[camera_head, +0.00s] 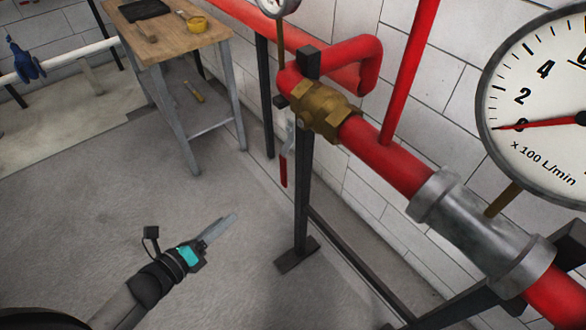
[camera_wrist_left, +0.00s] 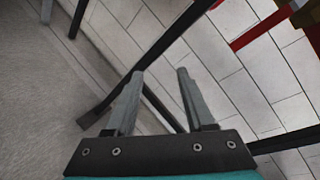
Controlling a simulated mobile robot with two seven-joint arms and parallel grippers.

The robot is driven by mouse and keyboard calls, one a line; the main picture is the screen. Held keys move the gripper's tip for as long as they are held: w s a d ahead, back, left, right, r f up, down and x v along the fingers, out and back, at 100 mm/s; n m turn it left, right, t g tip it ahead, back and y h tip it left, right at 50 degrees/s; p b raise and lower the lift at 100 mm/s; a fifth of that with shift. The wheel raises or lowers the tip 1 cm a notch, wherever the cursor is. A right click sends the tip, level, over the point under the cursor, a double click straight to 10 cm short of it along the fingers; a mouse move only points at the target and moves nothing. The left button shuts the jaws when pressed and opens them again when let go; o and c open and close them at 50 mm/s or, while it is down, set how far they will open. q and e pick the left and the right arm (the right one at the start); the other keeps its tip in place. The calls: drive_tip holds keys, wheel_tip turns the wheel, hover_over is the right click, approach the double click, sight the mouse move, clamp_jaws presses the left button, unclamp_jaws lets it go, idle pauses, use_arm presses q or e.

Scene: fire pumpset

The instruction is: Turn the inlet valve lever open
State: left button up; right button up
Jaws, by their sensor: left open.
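The inlet valve's red lever (camera_head: 284,170) hangs straight down below the brass valve body (camera_head: 325,110) on the red pipe. In the left wrist view, a red bar (camera_wrist_left: 262,25) near the upper right corner looks like this lever. My left gripper (camera_head: 224,224) is low and to the left of the lever, apart from it, over the grey floor. Its two fingers (camera_wrist_left: 160,73) are spread with nothing between them. My right gripper is not in view.
A dark support post (camera_head: 302,190) stands just right of the lever. A dial gauge (camera_head: 540,100) and grey pipe fitting (camera_head: 475,225) are at the right. A wooden workbench (camera_head: 165,40) with tools stands at the back left. Floor between gripper and lever is clear.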

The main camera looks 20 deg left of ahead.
use_arm(q)
drive_tip(key=d+r+m+h+b, duration=0.1)
drive_tip(key=d+r+m+h, duration=0.45)
drive_tip(key=r+m, duration=0.65)
drive_tip(key=w+d+m, duration=0.1)
drive_tip(key=w+d, duration=0.8)
drive_tip(key=w, duration=0.3)
drive_tip(key=shift+f+h, duration=0.3)
drive_tip(key=shift+h, duration=0.15)
clamp_jaws()
